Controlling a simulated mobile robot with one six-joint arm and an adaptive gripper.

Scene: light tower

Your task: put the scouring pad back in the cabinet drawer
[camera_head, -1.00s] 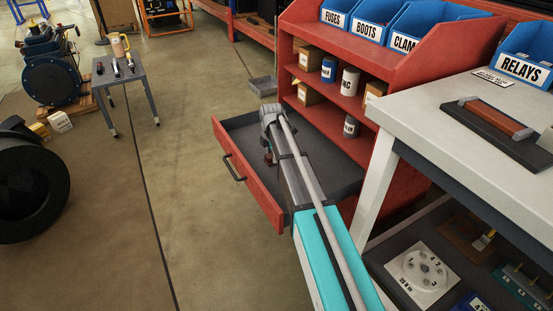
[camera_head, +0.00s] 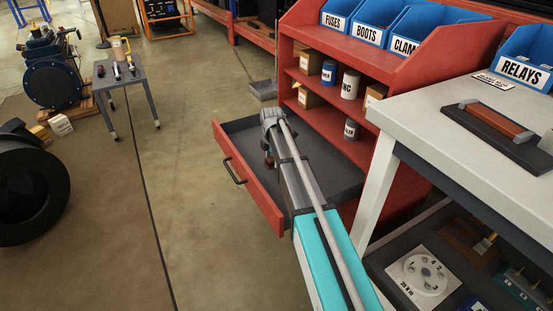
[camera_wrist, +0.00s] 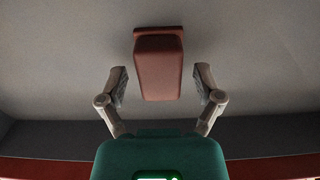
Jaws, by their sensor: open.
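The cabinet drawer (camera_head: 247,181) is pulled open, its red front and black handle facing left. My gripper reaches into it, and the arm hides part of the drawer floor. In the wrist view my gripper (camera_wrist: 161,80) is open, with one finger on each side of a reddish-brown block, seemingly the scouring pad (camera_wrist: 159,70). Gaps show between the block and both fingers. The block is over the grey drawer floor; I cannot tell whether it rests flat on it. A small reddish-brown bit (camera_head: 268,160) shows below the wrist in the head view.
The red cabinet (camera_head: 330,118) holds cans and boxes on its shelves, with blue bins (camera_head: 352,25) on top. A light workbench (camera_head: 440,125) stands close on the right. A small grey table (camera_head: 130,78) stands far left. The floor left of the drawer is clear.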

